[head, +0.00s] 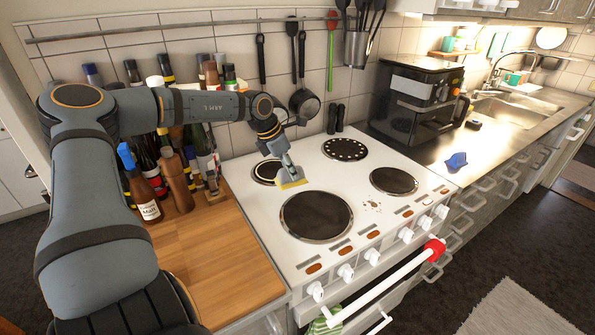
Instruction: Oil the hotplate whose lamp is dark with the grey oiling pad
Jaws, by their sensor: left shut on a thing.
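The white cooker (247,203) has a large dark hotplate (316,216) front left, a smaller one (394,181) front right, a back-left hotplate (265,171) with a pale ring, and a back-right one (345,149) with a ring of pale dots. My left gripper (283,165) is shut on the oiling pad (292,184), grey with a pale yellow lower edge. The pad is just right of the back-left hotplate, over or on the white top; contact cannot be told. Small lamps (345,251) line the front; most look orange-brown, and which is dark is unclear. My right gripper is not in view.
Bottles (147,197) and a wooden mill (176,182) crowd the wooden worktop (215,255) at left. Utensils hang behind. The middle of the cooker top is free.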

